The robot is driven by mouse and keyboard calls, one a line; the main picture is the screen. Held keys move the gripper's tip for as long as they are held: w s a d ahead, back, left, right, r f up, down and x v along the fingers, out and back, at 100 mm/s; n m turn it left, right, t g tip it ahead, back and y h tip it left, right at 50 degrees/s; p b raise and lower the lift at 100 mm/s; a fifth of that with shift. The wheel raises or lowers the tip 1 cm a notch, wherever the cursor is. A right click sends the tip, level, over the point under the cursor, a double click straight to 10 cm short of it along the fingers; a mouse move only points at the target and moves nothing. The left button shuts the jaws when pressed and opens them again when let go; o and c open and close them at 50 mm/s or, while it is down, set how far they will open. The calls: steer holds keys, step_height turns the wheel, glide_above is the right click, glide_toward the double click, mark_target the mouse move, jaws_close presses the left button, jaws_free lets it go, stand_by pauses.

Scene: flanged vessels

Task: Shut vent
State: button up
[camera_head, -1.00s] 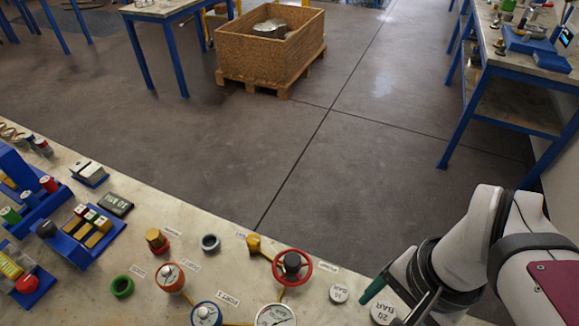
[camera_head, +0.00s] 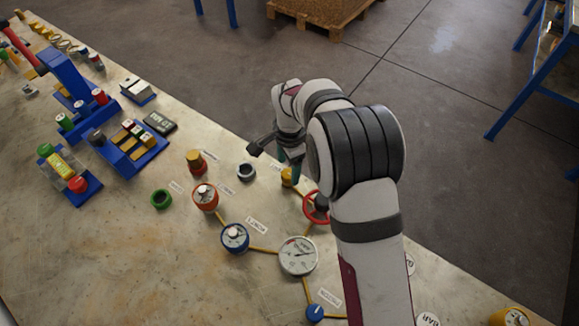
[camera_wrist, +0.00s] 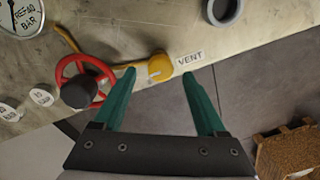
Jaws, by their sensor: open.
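The vent is a yellow knob with a lever (camera_wrist: 160,67) beside a label reading VENT (camera_wrist: 189,60) in the wrist view. A yellow pipe runs from it to the left. In the head view the knob (camera_head: 287,178) is partly hidden by my gripper. My gripper (camera_wrist: 159,76) is open, with its two green fingers pointing at the knob, one tip to each side of it. The space between the fingers is empty near the palm. I cannot tell whether either finger touches the knob. In the head view my gripper (camera_head: 289,163) is over the knob.
A red handwheel (camera_wrist: 61,68) with a dark hub stands close to the left finger. A grey ring (camera_wrist: 226,10) lies beyond the label. Gauges (camera_head: 298,256) and an orange valve (camera_head: 205,196) stand on the bench. The bench edge is close to the knob.

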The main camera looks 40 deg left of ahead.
mark_target(286, 172)
steer(key=shift+f, duration=1.2)
jaws_close()
